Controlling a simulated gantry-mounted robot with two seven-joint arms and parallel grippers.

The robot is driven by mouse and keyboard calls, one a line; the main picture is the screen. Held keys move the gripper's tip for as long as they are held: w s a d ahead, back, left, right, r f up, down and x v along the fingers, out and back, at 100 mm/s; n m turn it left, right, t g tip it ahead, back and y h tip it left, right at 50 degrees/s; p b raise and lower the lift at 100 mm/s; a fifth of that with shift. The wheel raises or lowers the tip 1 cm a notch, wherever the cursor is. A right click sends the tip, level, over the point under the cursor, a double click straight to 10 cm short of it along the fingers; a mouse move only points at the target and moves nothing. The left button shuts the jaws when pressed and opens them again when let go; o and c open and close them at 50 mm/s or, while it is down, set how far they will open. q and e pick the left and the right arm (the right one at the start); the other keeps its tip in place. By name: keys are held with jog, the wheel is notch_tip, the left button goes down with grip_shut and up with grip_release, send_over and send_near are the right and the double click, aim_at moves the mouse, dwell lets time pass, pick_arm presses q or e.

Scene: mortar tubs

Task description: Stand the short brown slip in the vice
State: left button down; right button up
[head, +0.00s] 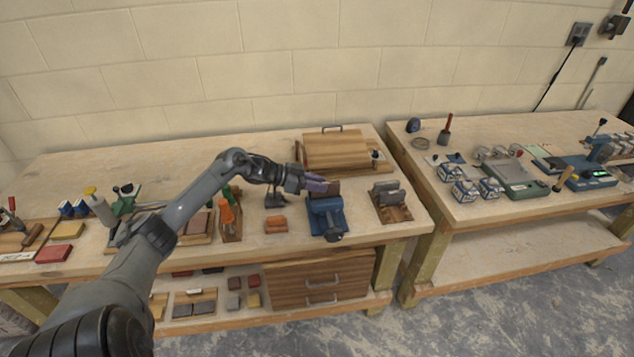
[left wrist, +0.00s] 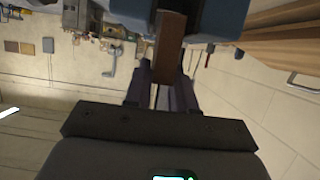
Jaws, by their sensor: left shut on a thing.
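The short brown slip (head: 333,187) is held in my left gripper (head: 318,185), right at the top of the blue vice (head: 328,217). In the left wrist view the slip (left wrist: 169,45) sticks out from between the purple-grey fingertips of the gripper (left wrist: 164,92). Its far end lies between two blue blocks of the vice (left wrist: 222,18). I cannot tell whether the slip touches the jaws or how deep it sits. My right gripper is in neither view.
A wooden chest (head: 336,150) stands just behind the vice. A grey block holder (head: 389,199) is to its right and orange blocks (head: 275,224) are to its left.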

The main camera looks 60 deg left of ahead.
pick_arm(q)
jog(key=shift+f, duration=0.2)
dwell(0.4)
jog(key=shift+f, duration=0.75)
jog(key=shift+c, duration=1.9)
grip_release()
jog(key=shift+r, duration=0.1)
notch_tip(320, 180, up, 7)
jog(key=p, duration=0.7)
